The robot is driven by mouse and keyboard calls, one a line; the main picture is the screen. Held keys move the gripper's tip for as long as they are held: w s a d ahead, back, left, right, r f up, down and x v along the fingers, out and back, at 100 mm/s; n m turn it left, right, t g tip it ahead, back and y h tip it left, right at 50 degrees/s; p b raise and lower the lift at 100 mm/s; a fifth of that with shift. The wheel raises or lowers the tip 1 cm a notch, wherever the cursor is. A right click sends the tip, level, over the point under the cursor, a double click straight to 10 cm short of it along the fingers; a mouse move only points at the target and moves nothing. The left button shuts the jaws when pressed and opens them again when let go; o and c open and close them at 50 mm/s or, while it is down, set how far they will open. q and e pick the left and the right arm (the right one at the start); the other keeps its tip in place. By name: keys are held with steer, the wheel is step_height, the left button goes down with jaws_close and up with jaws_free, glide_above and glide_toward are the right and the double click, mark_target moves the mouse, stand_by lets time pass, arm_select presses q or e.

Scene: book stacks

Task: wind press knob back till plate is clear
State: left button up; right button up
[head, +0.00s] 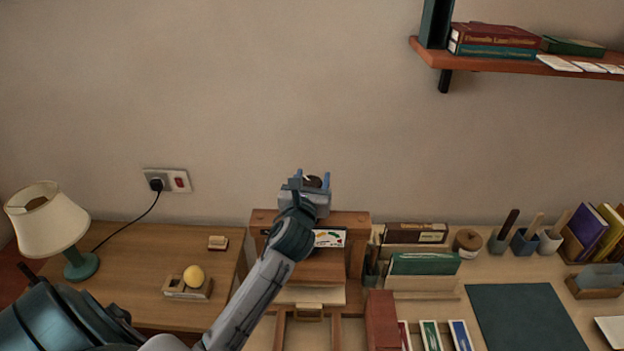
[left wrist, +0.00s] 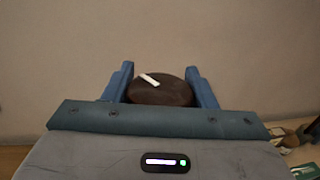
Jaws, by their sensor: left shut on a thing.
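The press knob (left wrist: 160,92) is a dark round disc with a short white mark on its top, pointing to the upper left in the left wrist view. It also shows small and dark in the head view (head: 313,181). My left gripper (head: 312,180) is shut on the knob, with a blue finger on each side of it. The wooden press (head: 358,219) stands below the gripper, against the wall. My right gripper is not in view.
Books, pots and a green mat (head: 527,317) are on the right desk. A shelf (head: 520,63) hangs at upper right. The wall above the press is bare.

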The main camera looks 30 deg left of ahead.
arm_select(q)
steer(key=shift+y, duration=0.3)
